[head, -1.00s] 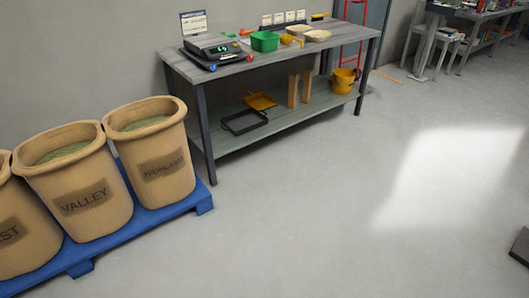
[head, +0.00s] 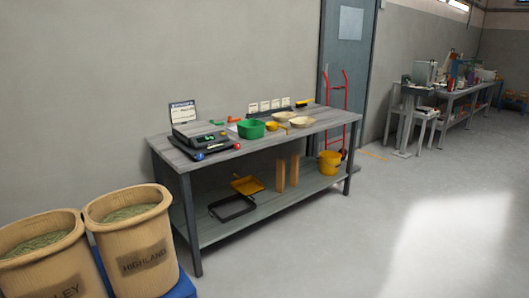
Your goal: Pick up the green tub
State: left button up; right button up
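The green tub (head: 251,130) stands upright on the top of the grey workbench (head: 216,152), against the far wall. It sits between a black scale (head: 203,139) on its left and a yellow scoop (head: 276,126) on its right. Nothing seems to cover it. Neither of my grippers is in view.
Shallow bowls (head: 301,122) lie right of the scoop. A yellow bucket (head: 329,162) and a black tray (head: 232,207) are on the lower shelf. Sacks of grain (head: 131,250) on a blue pallet (head: 182,288) stand front left. The floor (head: 330,250) before the bench is clear.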

aim_at(249, 130)
jog(key=i+l+z, duration=0.1)
jog(key=i+z, duration=0.4)
jog(key=i, duration=1.1)
jog(key=i+u, duration=0.15)
jog(key=i, duration=0.4)
jog(key=i+l+u, duration=0.1)
jog(key=i, duration=0.5)
jog(key=i+l+u, duration=0.15)
jog(key=i, duration=0.4)
jog(key=i+l+u, duration=0.2)
jog(key=i, duration=0.2)
jog(key=i+l+u, duration=0.15)
jog(key=i, duration=0.2)
jog(key=l, duration=0.05)
